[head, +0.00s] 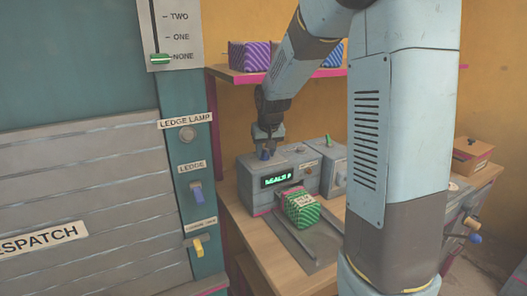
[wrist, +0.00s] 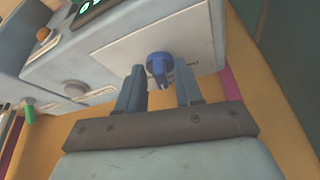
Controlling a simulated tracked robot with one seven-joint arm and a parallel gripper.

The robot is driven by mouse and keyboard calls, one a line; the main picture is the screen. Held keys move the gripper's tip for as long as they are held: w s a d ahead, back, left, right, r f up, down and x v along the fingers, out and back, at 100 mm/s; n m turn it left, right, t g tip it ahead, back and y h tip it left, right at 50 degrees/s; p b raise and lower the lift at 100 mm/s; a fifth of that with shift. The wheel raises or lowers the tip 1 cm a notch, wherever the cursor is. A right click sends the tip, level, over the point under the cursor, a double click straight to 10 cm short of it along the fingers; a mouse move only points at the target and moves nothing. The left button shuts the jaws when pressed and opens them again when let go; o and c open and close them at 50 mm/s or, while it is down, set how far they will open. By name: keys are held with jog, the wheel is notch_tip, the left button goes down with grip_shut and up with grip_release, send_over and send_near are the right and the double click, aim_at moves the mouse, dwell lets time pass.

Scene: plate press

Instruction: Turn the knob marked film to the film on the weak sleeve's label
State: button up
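A blue knob (wrist: 160,66) sits on a pale panel (wrist: 125,45) of the grey machine in the wrist view. It also shows in the head view (head: 264,155), on the machine's top left. Lettering beside it is partly hidden and too small to read. My gripper (wrist: 160,82) is open, with one finger on each side of the knob; I cannot tell whether either touches it. In the head view my gripper (head: 267,136) points down over the knob. A green striped package (head: 301,207) with a pale label lies before the machine; its text is unreadable.
The machine (head: 310,170) has a lit green display (head: 277,180). A box with a green knob (head: 341,177) stands to its right. Striped packages (head: 248,55) sit on the shelf above. A panel with levers (head: 197,192) and the despatch shutter (head: 70,200) are at left.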

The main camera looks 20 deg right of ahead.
jog(key=shift+s+r, duration=0.1)
jog(key=shift+r, duration=0.4)
jog(key=v, duration=1.1)
jog(key=shift+s, duration=0.1)
jog(key=shift+s, duration=0.1)
jog(key=s+r+t, duration=0.1)
jog(key=s+r, duration=0.1)
jog(key=s, duration=2.1)
jog(key=w+f+g, duration=0.1)
jog(key=w+f, duration=0.1)
jog(key=w, duration=2.1)
jog(key=x, duration=1.1)
jog(key=shift+f, duration=0.4)
